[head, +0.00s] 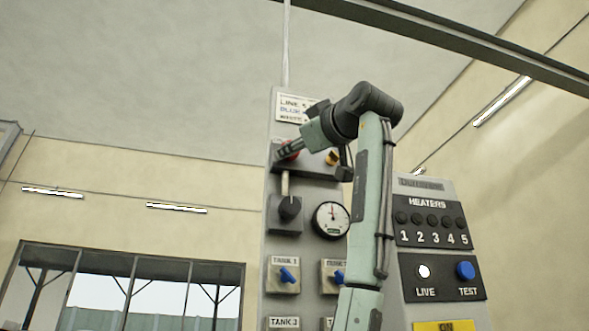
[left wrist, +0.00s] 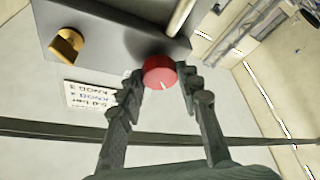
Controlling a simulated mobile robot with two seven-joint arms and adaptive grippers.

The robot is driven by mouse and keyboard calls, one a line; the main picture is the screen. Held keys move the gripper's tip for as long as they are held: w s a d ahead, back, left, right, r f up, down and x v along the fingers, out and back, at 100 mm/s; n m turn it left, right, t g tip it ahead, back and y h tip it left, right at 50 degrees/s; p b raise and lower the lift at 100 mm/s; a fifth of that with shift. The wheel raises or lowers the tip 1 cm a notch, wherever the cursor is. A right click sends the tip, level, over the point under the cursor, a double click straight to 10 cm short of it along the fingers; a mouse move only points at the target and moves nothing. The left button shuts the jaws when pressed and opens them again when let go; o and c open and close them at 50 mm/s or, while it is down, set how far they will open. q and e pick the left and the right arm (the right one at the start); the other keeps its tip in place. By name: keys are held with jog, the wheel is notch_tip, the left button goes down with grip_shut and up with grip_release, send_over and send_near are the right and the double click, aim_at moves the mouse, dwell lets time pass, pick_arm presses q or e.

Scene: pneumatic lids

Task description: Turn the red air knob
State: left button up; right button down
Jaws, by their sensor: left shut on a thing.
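The red air knob (left wrist: 160,71) is round, with a small white mark on its face. It sits on a grey box on the panel. My left gripper (left wrist: 161,78) has one finger on each side of the knob and is shut on it. In the head view the red knob (head: 291,150) is partly hidden behind my left gripper (head: 284,152), which reaches it from the right. My right gripper is in neither view.
A yellow knob (head: 332,158) sits right of the red one on the same box. Below are a dark lever (head: 289,207), a round gauge (head: 331,219) and blue tank valves (head: 288,275). A heater panel (head: 430,222) stands to the right.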

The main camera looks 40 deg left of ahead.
pick_arm(q)
jog(key=o, duration=1.2)
jog(key=shift+c, duration=0.2)
jog(key=v, duration=1.2)
